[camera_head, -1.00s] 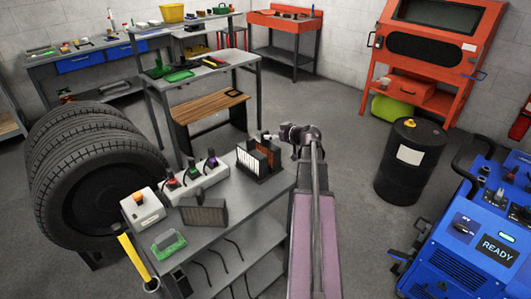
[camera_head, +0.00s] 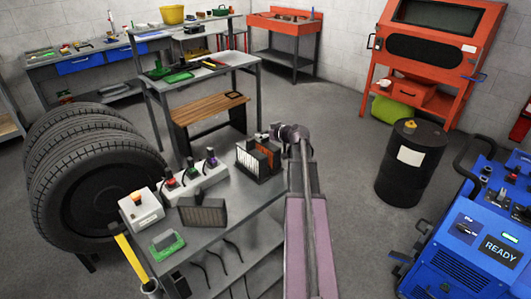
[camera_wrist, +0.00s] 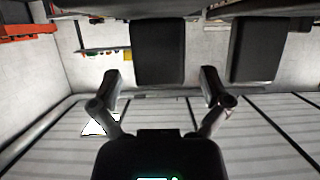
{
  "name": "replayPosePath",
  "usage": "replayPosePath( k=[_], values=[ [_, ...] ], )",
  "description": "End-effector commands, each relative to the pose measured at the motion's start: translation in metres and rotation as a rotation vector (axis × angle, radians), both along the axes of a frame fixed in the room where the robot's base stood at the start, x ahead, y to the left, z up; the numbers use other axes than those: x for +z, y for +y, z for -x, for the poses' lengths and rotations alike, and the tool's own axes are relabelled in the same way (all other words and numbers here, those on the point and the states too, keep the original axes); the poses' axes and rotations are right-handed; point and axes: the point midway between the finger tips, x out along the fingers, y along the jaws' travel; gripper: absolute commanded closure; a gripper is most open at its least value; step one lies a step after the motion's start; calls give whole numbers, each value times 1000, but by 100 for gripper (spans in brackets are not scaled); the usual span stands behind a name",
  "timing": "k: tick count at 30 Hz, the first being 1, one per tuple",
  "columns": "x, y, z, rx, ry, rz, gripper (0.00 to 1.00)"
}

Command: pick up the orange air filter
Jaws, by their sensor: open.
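The orange air filter (camera_head: 271,152) stands upright in a dark rack on the grey cart, beside another upright filter with a dark frame. Part of it is hidden by the rack and my arm. My gripper (camera_head: 268,136) is at the far right end of the rack, close to the filters. In the wrist view my gripper (camera_wrist: 162,88) is open, its two fingers spread, with a dark upright block (camera_wrist: 158,52) beyond and between them. A second dark block (camera_wrist: 258,48) stands to the right. No orange face shows there, so I cannot tell which filter each block is.
A dark pleated filter (camera_head: 203,212) stands left of the rack. A black drum (camera_head: 408,165) stands right.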

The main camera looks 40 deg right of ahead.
Motion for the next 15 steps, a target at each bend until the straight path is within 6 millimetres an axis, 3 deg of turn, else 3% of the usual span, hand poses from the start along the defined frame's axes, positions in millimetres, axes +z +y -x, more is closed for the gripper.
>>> replayPosePath(
  k=[3, 12, 13, 15],
  values=[
    [0, 0, 0, 0, 0, 0, 3],
    [0, 0, 0, 0, 0, 0, 92],
    [0, 0, 0, 0, 0, 0, 100],
    [0, 0, 0, 0, 0, 0, 100]
  ],
)
